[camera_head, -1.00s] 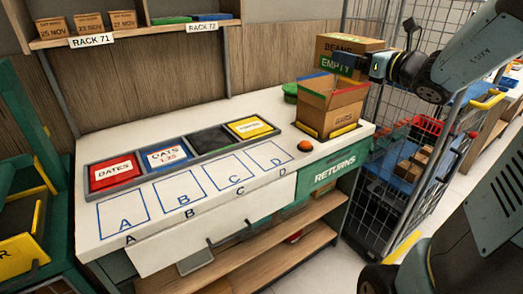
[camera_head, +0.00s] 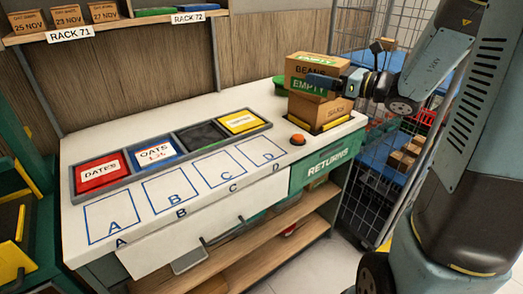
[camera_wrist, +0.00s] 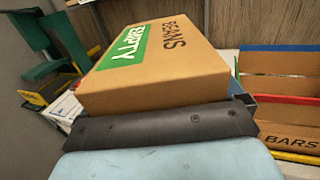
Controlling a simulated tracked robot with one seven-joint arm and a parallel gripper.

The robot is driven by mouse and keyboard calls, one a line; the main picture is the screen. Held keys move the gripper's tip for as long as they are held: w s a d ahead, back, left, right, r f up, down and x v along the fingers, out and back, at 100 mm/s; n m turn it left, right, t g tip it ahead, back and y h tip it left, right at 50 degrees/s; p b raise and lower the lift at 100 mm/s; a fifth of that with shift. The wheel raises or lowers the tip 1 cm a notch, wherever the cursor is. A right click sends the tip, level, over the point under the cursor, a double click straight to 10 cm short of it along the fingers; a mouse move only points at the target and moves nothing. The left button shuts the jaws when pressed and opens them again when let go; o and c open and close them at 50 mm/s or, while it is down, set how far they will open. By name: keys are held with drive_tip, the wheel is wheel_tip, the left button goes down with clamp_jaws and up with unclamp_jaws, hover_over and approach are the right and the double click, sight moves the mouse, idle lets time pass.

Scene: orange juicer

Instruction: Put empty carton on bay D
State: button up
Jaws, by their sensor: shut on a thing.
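The empty carton (camera_head: 306,69) is a brown box marked BEANS with a green EMPTY label. My gripper (camera_head: 338,87) is shut on it and holds it up at the back right of the counter. In the head view it covers part of the open BARS carton behind or below it. In the wrist view the empty carton (camera_wrist: 165,65) lies just beyond the dark gripper bar (camera_wrist: 165,130); the fingertips are hidden. Bay D (camera_head: 262,151) is a blue outlined square on the white counter, bare, to the left of the held carton.
The BARS carton (camera_head: 318,112) stands in a yellow-edged holder at the counter's right end. An orange button (camera_head: 297,139) is right of bay D. Bays A (camera_head: 112,218), B (camera_head: 170,190) and C (camera_head: 219,168) are bare. Coloured bins (camera_head: 100,171) line the back. A wire cage stands at right.

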drive_tip(key=s+a+f+n+g+y, duration=0.3)
drive_tip(key=f+n+g, duration=0.3)
drive_tip(key=f, duration=0.4)
drive_tip(key=shift+m+g, duration=0.4)
drive_tip(key=shift+g, duration=0.3)
drive_tip(key=w+a+f, duration=0.2)
drive_tip(key=a, duration=0.1)
drive_tip(key=w+a+f, duration=0.2)
drive_tip(key=a+f, duration=0.1)
drive_tip(key=a, duration=0.1)
drive_tip(key=w+a+f, duration=0.3)
drive_tip(key=shift+a+f, duration=0.15)
drive_tip(key=shift+a, duration=0.2)
drive_tip(key=shift+w+a+f, duration=0.2)
drive_tip(key=shift+a+f, duration=0.2)
drive_tip(key=shift+f, duration=0.15)
drive_tip(key=shift+w+a+f, duration=0.1)
drive_tip(key=shift+a+f, duration=0.05)
drive_tip(key=shift+f, duration=1.55)
drive_tip(key=o, duration=0.7)
